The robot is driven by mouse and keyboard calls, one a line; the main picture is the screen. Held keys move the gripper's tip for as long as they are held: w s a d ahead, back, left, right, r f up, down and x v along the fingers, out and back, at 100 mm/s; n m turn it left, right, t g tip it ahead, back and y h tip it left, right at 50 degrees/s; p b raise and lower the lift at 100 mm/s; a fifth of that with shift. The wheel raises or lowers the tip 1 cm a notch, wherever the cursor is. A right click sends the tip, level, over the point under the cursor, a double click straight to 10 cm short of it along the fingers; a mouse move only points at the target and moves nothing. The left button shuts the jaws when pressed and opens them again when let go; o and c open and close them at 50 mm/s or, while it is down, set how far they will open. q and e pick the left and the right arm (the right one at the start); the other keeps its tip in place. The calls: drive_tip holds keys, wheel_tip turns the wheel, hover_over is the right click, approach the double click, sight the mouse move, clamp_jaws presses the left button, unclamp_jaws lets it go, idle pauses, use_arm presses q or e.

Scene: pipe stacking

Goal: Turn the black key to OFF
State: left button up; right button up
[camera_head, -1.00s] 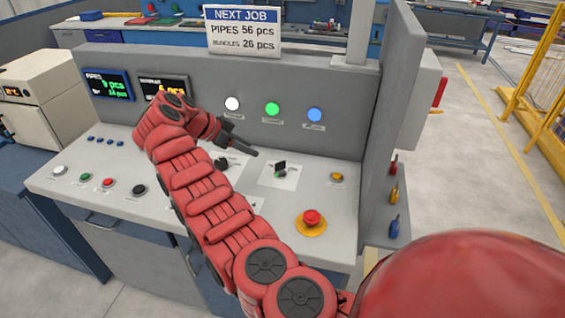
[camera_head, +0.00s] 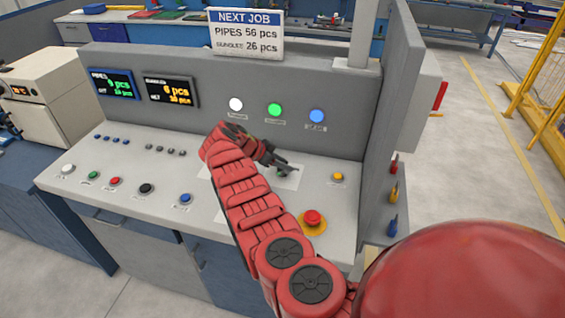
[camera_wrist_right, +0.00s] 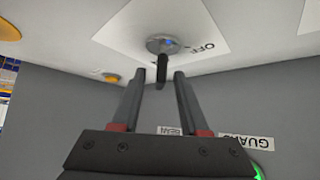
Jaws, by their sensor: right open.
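The black key (camera_wrist_right: 162,70) stands in a round metal lock on a white label plate (camera_wrist_right: 125,35) in the right wrist view. The word OFF is printed on the plate, to the right of the lock. My right gripper (camera_wrist_right: 159,80) is open, with one finger on each side of the key and a visible gap to each. In the head view, my right gripper (camera_head: 284,168) is over the white plate (camera_head: 291,181) and mostly hides the key. My left gripper is not in view.
A red emergency button (camera_head: 312,217) on a yellow base is at the panel's front right. A yellow button (camera_head: 337,177) lies right of the plate. The grey upright panel (camera_head: 215,95) with lit lamps rises behind. A side wall (camera_head: 385,130) bounds the right.

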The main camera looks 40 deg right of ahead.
clamp_jaws()
idle(0.4)
